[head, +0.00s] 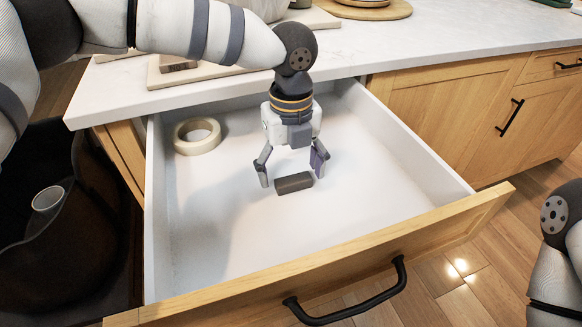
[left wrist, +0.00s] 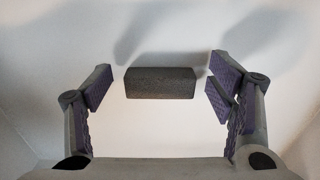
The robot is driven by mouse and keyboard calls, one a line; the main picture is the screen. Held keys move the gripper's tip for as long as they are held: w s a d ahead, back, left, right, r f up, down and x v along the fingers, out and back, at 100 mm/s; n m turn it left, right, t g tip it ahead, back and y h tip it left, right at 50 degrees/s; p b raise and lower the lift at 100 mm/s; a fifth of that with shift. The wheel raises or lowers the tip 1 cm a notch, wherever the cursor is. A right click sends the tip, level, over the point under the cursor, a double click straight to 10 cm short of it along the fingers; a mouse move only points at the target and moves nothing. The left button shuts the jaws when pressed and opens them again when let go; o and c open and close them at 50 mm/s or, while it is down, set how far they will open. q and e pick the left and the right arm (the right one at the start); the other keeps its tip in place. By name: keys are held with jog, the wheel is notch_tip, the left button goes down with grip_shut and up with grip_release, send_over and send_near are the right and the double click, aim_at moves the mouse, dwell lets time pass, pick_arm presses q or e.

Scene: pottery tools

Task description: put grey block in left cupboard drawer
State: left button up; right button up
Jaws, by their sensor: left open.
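The grey block (head: 294,183) is a small dark grey bar inside the open white drawer (head: 215,230) of the wooden cupboard. My left gripper (head: 292,178) reaches down into the drawer, open, with its fingers near the two ends of the block. In the left wrist view, the block (left wrist: 160,82) lies between the spread purple-padded fingers (left wrist: 160,88), with a gap on each side. Whether the block rests fully on the drawer floor is hard to tell. My right gripper is out of view; only part of that arm shows at the right edge.
A roll of tape (head: 197,136) lies in the drawer's back left corner. The drawer front has a black handle (head: 345,296). The white countertop (head: 430,38) overhangs behind, with wooden boards (head: 205,70) on it. Much of the drawer floor is clear.

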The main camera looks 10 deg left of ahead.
pick_arm(q)
notch_tip(320, 180, up, 12)
jog(key=shift+r+p, duration=0.2)
jog(key=shift+p, duration=0.25)
jog(key=shift+f, duration=0.1)
